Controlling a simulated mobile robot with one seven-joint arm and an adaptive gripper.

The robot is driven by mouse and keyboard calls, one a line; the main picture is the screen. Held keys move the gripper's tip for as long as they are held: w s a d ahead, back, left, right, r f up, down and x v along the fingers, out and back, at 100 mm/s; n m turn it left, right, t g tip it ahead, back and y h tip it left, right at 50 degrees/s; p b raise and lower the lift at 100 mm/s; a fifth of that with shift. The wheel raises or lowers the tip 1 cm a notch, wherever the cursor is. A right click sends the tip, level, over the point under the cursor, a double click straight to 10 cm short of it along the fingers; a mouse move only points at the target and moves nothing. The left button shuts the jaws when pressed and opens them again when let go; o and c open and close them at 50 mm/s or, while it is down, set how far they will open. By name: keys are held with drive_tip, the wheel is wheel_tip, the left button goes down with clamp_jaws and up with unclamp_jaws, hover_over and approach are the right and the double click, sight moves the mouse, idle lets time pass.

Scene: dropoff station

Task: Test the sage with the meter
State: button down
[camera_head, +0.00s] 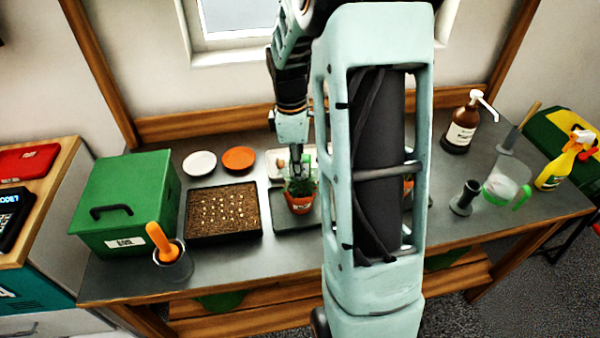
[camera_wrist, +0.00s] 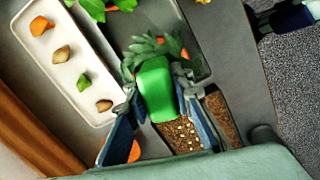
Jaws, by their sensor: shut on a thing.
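The potted plant (camera_head: 301,200), likely the sage, stands in a terracotta pot on a dark tray (camera_head: 290,222) at the table's middle. In the wrist view its grey-green leaves (camera_wrist: 148,50) spread just beyond my gripper. My gripper (camera_wrist: 157,98) is shut on a green block-like thing, likely the meter (camera_wrist: 154,85), held over the plant. The meter's lower end is hidden, so I cannot tell whether it touches the soil. In the head view my gripper (camera_head: 297,165) is directly above the pot, and the meter is barely visible.
A white tray (camera_wrist: 57,72) with several small pieces lies beside the plant. A seed tray (camera_head: 222,236), two plates and a green box (camera_head: 125,195) are to the left. My arm hides part of the table. A bottle (camera_head: 461,130) and jug (camera_head: 503,182) stand right.

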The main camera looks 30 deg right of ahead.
idle(0.4)
drive_tip(key=c, duration=1.6)
unclamp_jaws()
